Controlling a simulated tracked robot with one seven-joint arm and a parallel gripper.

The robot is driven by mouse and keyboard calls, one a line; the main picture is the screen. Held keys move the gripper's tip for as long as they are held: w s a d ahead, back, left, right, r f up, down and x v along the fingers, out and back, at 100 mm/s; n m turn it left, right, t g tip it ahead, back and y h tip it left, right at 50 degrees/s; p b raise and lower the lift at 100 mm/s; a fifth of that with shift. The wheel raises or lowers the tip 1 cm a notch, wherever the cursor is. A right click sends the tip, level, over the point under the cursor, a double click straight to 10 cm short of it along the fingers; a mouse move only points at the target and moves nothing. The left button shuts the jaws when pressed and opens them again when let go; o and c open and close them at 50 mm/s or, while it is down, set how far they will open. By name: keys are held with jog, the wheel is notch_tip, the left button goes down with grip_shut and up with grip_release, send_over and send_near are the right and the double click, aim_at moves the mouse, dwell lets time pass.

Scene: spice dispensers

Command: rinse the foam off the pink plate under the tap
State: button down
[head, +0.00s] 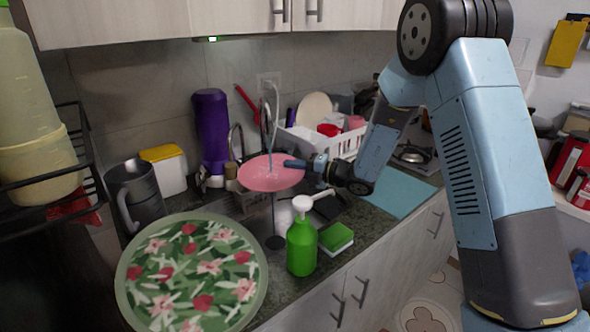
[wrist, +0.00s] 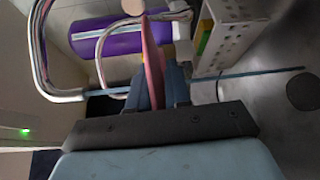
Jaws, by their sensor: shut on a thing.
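The pink plate (head: 257,181) is held out over the sink, roughly level. My gripper (head: 298,164) is shut on its right edge; in the wrist view the plate (wrist: 153,60) shows edge-on between the fingers. The tap (head: 268,100) is a curved metal spout above the plate, also seen in the wrist view (wrist: 42,60). A thin bluish water stream (head: 274,212) runs down at the plate and continues below it. A small pale patch lies mid-plate; I cannot tell whether it is foam or water. The plate's underside is hidden in the head view.
A green soap bottle (head: 301,248) with white pump and a green sponge (head: 336,238) stand at the front counter. A floral plate (head: 190,275) is at front left. A purple bottle (head: 210,130) and a white dish rack (head: 330,143) stand behind. A grey mug (head: 140,195) is left.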

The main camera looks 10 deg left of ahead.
jog(key=shift+d, duration=0.1)
jog(key=s+v, duration=0.1)
jog(key=v, duration=0.6)
jog(key=shift+s+d+f, duration=0.2)
jog(key=shift+s+f, duration=0.1)
jog(key=shift+s, duration=0.05)
dwell(0.6)
dwell(0.8)
dwell(0.4)
jog(key=s+d+r, duration=0.2)
jog(key=d+r, duration=0.2)
jog(key=shift+d, duration=0.3)
dwell(0.6)
jog(key=shift+r, duration=0.15)
